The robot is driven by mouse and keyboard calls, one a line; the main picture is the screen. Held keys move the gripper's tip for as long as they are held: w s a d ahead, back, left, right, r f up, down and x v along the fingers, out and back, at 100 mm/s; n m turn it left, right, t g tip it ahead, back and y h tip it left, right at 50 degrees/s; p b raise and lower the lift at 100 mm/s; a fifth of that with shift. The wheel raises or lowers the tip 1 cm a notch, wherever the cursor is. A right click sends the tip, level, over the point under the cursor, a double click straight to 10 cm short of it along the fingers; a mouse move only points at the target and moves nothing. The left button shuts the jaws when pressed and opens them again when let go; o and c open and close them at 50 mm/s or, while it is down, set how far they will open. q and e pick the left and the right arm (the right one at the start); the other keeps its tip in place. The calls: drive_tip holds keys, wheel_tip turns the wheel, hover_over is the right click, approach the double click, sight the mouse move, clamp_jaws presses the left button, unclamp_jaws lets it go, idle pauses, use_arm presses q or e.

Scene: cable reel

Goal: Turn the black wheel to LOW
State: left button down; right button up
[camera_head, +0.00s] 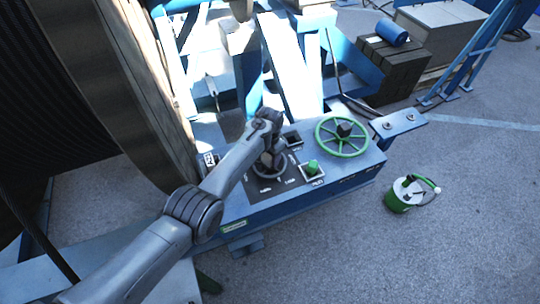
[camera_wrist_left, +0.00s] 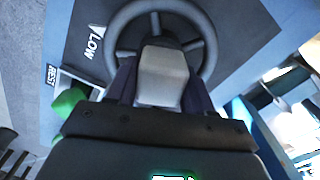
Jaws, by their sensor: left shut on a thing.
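The black wheel (camera_wrist_left: 113,42) shows in the left wrist view as a dark ring with spokes on a dark plate. A light grey block (camera_wrist_left: 163,75) stands at its middle. My left gripper (camera_wrist_left: 160,92) is shut on this block, one dark finger on each side. A white LOW label (camera_wrist_left: 94,42) with a white triangle lies just outside the rim, left of the wheel. In the head view my left gripper (camera_head: 268,162) is over the control panel (camera_head: 235,208) and hides most of the wheel. I cannot tell which way the wheel points. My right gripper is not in view.
A green spoked wheel (camera_head: 342,136) and a green knob (camera_head: 312,168) are on the panel, right of my left gripper. A large reel (camera_head: 120,75) stands at the left.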

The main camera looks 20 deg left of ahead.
use_arm(q)
drive_tip(key=n, duration=0.4)
drive_tip(key=shift+n, duration=0.4)
drive_tip(key=shift+a+f, duration=0.1)
drive_tip(key=c, duration=0.5)
unclamp_jaws()
drive_tip(key=shift+r+p, duration=0.3)
drive_tip(key=shift+r, duration=0.45)
wheel_tip(320, 180, up, 9)
drive_tip(key=shift+r, duration=0.2)
